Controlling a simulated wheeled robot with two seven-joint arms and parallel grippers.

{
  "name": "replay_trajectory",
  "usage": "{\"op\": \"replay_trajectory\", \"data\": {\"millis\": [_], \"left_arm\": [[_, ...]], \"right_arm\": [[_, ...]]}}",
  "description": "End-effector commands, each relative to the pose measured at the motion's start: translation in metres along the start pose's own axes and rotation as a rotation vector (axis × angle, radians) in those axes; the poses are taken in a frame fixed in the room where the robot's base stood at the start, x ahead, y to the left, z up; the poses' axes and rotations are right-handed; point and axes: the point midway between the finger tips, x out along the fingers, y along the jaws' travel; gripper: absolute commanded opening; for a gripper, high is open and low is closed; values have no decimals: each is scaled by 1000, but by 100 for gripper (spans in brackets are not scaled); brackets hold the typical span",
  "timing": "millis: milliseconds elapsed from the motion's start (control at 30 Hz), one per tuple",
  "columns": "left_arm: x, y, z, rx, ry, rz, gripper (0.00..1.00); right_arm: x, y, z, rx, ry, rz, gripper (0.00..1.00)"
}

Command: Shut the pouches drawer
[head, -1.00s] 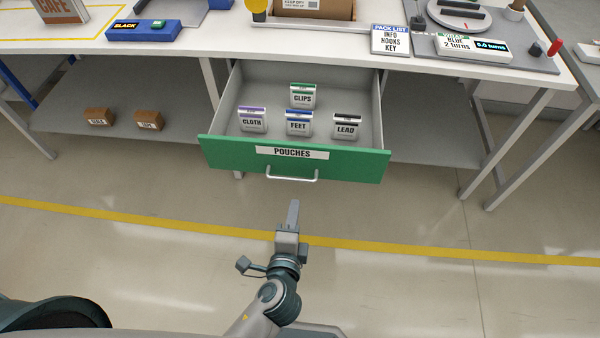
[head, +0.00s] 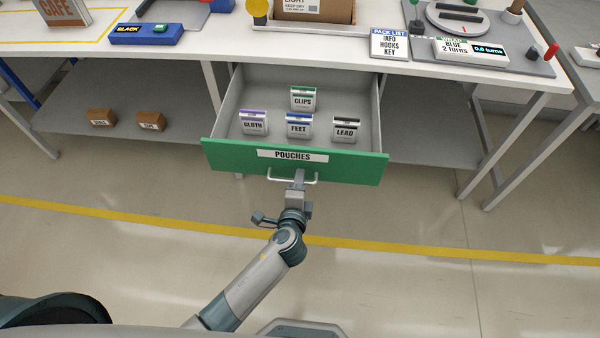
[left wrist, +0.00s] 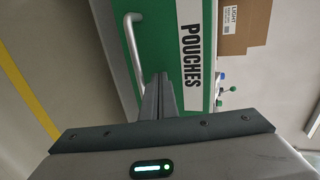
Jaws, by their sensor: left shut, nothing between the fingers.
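The green-fronted pouches drawer (head: 230,154) stands pulled out from under the workbench, with a white POUCHES label and a metal bar handle (head: 312,182). Inside lie pouches marked CLIPS (head: 303,99), CLOTH (head: 254,124), FEET (head: 299,127) and LEAD (head: 345,130). My left gripper (head: 299,176) is shut and empty, its fingertips at the drawer front by the handle. In the left wrist view the shut fingers (left wrist: 158,95) point at the green front beside the handle (left wrist: 134,45). Whether they touch it I cannot tell. My right gripper is not in view.
The bench top holds a carton (head: 318,10), a pack list sign (head: 389,43) and a blue box marked BLACK (head: 144,34). Two small brown boxes (head: 152,121) sit on the lower shelf. The floor before the drawer is clear, with a yellow line (head: 400,246) across it.

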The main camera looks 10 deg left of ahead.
Motion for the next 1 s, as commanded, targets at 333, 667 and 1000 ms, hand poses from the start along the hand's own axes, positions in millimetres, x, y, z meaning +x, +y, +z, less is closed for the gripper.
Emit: {"op": "replay_trajectory", "data": {"millis": [333, 667, 1000], "left_arm": [[10, -3, 0, -1, 0, 0, 0], [11, -3, 0, -1, 0, 0, 0], [34, -11, -1, -2, 1, -2, 0]], "right_arm": [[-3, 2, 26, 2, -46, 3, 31], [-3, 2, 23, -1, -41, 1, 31], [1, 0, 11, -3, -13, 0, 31]]}}
